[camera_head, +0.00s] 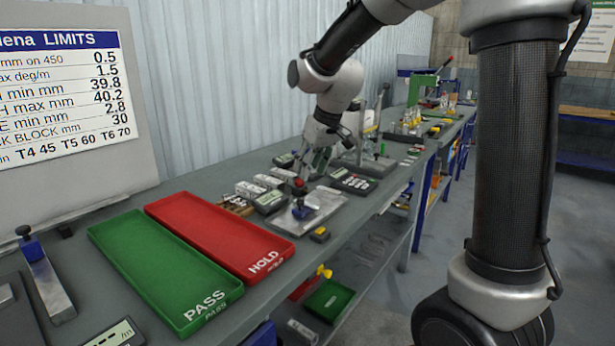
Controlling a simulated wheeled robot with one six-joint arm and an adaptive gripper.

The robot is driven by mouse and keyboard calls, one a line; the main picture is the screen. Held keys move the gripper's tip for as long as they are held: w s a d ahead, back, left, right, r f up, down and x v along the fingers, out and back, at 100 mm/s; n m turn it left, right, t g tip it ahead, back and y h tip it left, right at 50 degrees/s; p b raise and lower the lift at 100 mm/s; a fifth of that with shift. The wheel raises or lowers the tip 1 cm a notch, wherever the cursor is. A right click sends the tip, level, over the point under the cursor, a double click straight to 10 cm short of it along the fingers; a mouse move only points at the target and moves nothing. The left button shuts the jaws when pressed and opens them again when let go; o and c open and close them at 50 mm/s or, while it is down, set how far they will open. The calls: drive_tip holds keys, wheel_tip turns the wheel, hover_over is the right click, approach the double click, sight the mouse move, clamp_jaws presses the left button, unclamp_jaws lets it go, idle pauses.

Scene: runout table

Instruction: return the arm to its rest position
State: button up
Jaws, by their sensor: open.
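My arm reaches from the upper right over the workbench, bent at the elbow. My gripper (312,172) points down over the middle of the bench, just above the grey plate with small fixtures. Its fingers look apart and I see nothing held between them. The fingertips are small and partly mixed with the items behind, so I cannot tell whether they touch anything.
A green PASS tray (150,262) and a red HOLD tray (215,232) lie empty at the left. Small instruments (354,182) and metal blocks crowd the bench around the gripper. A limits board (62,95) stands behind. A green press (428,88) stands farther along. Open floor lies right.

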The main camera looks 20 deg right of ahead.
drive_tip(key=shift+r, duration=0.1)
idle(0.3)
drive_tip(key=s+d+r+m, duration=0.1)
drive_tip(key=s+d, duration=0.3)
drive_tip(key=s, duration=0.5)
drive_tip(key=s+d+r+m+h, duration=0.1)
drive_tip(key=s+d, duration=0.3)
drive_tip(key=s, duration=0.6)
drive_tip(key=s+d+m, duration=0.2)
drive_tip(key=s+d, duration=0.2)
drive_tip(key=s, duration=0.6)
drive_tip(key=shift+s+d+r+m+h, duration=0.2)
drive_tip(key=shift+d+r+m+h, duration=0.1)
drive_tip(key=shift+d+r+h, duration=0.1)
idle(0.4)
